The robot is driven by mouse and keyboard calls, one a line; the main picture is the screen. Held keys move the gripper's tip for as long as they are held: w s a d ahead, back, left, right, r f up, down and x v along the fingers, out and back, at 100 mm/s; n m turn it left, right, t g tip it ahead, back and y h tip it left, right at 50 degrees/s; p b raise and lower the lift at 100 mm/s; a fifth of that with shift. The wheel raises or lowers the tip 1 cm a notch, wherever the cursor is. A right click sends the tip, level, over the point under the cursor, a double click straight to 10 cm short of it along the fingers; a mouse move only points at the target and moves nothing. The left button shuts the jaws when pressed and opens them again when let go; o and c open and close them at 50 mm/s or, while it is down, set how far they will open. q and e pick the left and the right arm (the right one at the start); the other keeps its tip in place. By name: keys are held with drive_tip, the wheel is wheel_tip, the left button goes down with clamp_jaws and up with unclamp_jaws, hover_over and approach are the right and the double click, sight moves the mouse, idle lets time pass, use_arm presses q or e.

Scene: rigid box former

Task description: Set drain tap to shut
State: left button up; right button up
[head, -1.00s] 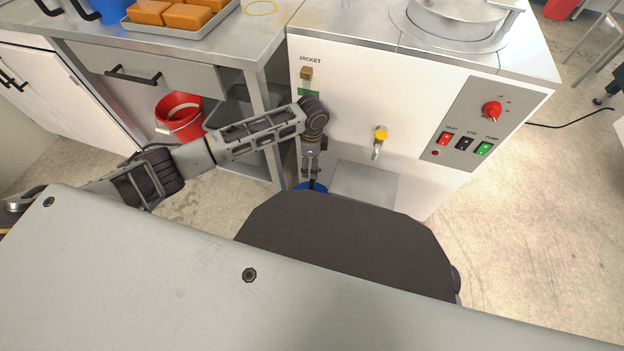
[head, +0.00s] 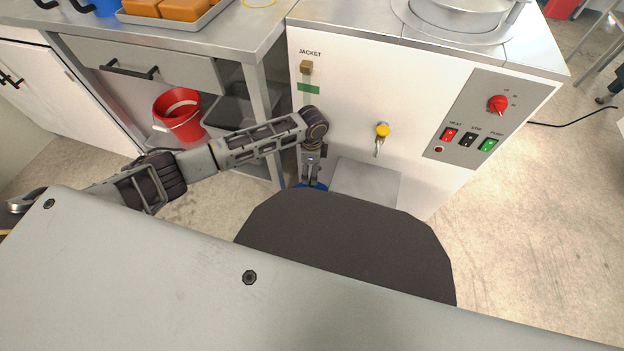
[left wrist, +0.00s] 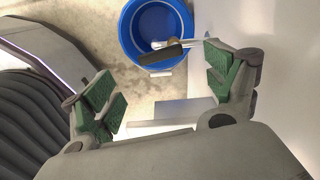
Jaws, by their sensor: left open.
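In the left wrist view a dark lever handle (left wrist: 168,54) on a short metal fitting comes out from the white machine wall, over a blue bucket (left wrist: 157,33). This looks like the drain tap; its exact lever angle is hard to read. My left gripper (left wrist: 163,78) is open, with green-padded fingers to either side of the handle in that view. I cannot tell whether either finger touches it. In the head view my left gripper (head: 311,180) hangs low at the machine's front left and hides the tap. My right gripper is not in view.
The white machine (head: 345,95) has a yellow-topped tap (head: 382,130) on its front, a JACKET fitting (head: 306,67) and a switch panel (head: 478,125). A grey plate (head: 365,182) is at its foot. A bench with a red bucket (head: 180,118) stands to the left.

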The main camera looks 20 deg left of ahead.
use_arm(q)
drive_tip(key=shift+f+b, duration=1.4)
drive_tip(key=shift+f, duration=1.95)
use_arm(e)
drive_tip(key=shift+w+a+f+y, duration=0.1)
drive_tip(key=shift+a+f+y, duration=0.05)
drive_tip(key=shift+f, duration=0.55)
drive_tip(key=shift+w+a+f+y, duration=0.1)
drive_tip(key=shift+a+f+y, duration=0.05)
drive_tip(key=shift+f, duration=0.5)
use_arm(q)
drive_tip(key=shift+c, duration=0.4)
drive_tip(key=c, duration=0.9)
drive_tip(key=shift+c, duration=0.2)
